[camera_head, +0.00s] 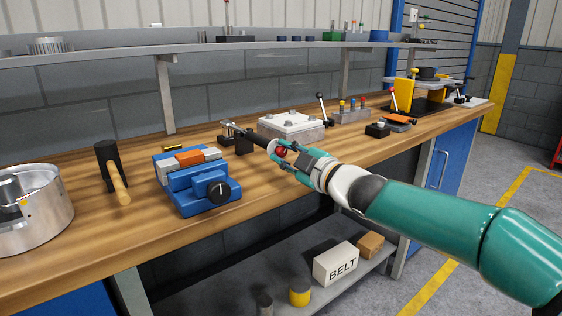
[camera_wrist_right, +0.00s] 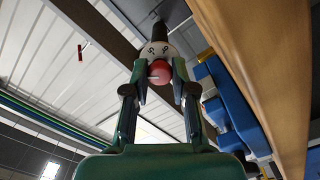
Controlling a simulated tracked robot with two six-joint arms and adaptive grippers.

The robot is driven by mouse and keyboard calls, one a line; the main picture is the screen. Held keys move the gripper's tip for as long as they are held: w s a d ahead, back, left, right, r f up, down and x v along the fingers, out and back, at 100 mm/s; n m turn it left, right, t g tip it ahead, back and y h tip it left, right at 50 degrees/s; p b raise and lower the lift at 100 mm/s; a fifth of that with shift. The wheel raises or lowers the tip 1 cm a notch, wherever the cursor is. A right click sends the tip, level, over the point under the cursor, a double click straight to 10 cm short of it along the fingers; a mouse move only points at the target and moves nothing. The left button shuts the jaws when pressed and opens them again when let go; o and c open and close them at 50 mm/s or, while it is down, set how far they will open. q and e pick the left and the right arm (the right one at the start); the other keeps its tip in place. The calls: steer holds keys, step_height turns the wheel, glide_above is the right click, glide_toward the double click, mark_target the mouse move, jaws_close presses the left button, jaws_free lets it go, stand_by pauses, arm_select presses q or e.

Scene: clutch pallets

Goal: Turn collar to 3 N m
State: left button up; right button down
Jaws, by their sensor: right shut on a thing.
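My right gripper (camera_head: 279,151) comes in from the right above the bench and is shut on a round red knob (camera_head: 282,152) at the near end of a dark rod-like tool (camera_head: 258,139). The tool lies roughly level, its far end at a black stand (camera_head: 243,144). In the right wrist view my fingertips (camera_wrist_right: 160,72) sit on both sides of the red knob (camera_wrist_right: 159,72). Just behind it is a pale ring (camera_wrist_right: 157,50) with small dark marks, too small to read. The tool's black shaft (camera_wrist_right: 159,30) runs on beyond. My left gripper is out of view.
A blue vise (camera_head: 200,195), a black-headed mallet (camera_head: 107,155) and a metal drum (camera_head: 38,222) stand to the left. A grey block with a white plate (camera_head: 292,124) stands behind the tool. A shelf (camera_head: 200,51) runs above the wooden bench (camera_head: 90,240).

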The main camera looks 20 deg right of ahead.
steer(key=n+b, duration=0.1)
steer(key=n, duration=0.2)
steer(key=shift+n, duration=0.4)
steer(key=shift+a+n+b, duration=0.1)
steer(key=shift+n+b, duration=0.55)
steer(key=shift+n, duration=1.15)
steer(key=shift+f, duration=0.1)
steer(key=c, duration=1)
jaws_free()
steer(key=shift+o, duration=0.2)
